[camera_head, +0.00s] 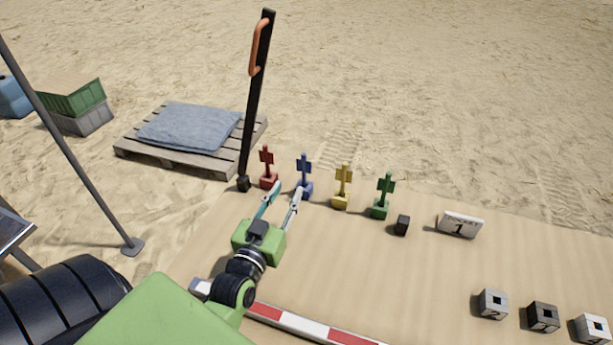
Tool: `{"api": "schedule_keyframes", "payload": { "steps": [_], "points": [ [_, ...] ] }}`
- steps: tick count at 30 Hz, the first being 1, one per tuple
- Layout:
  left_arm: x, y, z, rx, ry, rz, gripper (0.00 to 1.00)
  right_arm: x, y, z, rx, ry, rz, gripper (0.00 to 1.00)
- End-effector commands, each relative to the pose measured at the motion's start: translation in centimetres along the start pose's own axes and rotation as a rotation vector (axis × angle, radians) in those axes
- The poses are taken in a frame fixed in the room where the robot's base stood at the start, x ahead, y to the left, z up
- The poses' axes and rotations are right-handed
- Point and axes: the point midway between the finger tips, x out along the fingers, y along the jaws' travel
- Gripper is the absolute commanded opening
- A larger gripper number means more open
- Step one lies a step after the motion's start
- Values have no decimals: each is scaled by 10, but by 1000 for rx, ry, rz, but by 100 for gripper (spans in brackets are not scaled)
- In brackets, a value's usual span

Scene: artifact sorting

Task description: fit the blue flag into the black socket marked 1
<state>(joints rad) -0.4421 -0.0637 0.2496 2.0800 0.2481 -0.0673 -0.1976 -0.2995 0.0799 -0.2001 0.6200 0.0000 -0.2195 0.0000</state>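The blue flag (304,165) stands upright on its blue base at the far edge of the sandy board, between the red and yellow flags. My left gripper (287,189) is open. Its fingers point at the row of flags, one fingertip overlapping the blue base's left side; I cannot tell whether they touch. Nothing shows between the fingers. The black socket (543,317) is a cube with a square hole at the lower right, between a grey and a white socket. Its mark is too small to read surely. A white card (460,225) shows a 1. My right gripper is not in view.
A red flag (267,166), yellow flag (343,186) and green flag (383,195) stand in the same row. A small black block (402,225) sits by the green flag. The board's middle is clear.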

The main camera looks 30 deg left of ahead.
Motion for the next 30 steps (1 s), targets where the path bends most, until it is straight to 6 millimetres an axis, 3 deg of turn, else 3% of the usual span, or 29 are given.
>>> {"api": "schedule_keyframes", "payload": {
  "steps": [12, 20, 30],
  "points": [
    [71, 0, -3, 0, 2, 1, 29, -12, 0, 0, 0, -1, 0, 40],
    [91, 0, -3, 0, 1, 0, 29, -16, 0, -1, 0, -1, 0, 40],
    [134, -2, -3, 1, 0, 0, 29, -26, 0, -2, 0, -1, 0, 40]
  ]
}}
